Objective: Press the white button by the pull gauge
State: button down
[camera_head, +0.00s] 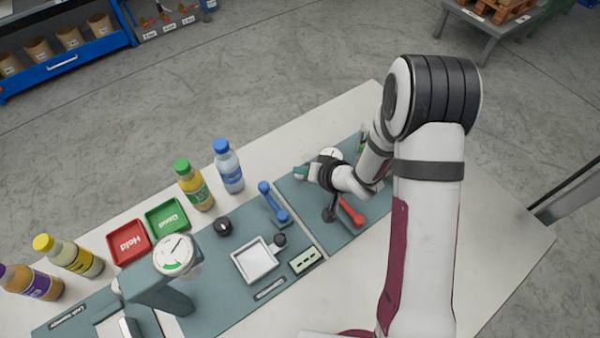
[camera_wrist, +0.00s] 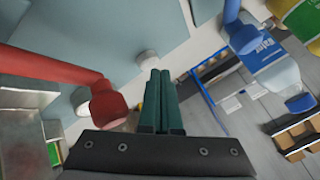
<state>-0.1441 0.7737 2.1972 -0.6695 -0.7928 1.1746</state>
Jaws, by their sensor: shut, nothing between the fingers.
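My gripper (camera_head: 299,172) is at the right-hand teal panel, with its dark green fingers together and nothing between them. In the wrist view the fingertips (camera_wrist: 160,74) are just short of a small white round button (camera_wrist: 147,58) on the panel; I cannot tell whether they touch. A second small white round piece (camera_wrist: 80,97) sits beside the red handle (camera_wrist: 108,103). In the head view a white round dial (camera_head: 331,153) shows just behind the gripper, partly hidden by it. No button can be made out there. I cannot tell which gauge is the pull gauge.
The red lever (camera_head: 351,211) and blue lever (camera_head: 273,200) stand close to the gripper. Green-capped (camera_head: 194,188) and blue-capped (camera_head: 228,166) bottles stand behind the left panel. A gauge on a post (camera_head: 174,255), a square white tray (camera_head: 255,259) and red and green bins are further left.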

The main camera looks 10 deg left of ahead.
jog(key=shift+f, duration=0.45)
dwell(0.4)
dwell(0.3)
jog(key=shift+r, duration=0.9)
jog(key=shift+r, duration=2.5)
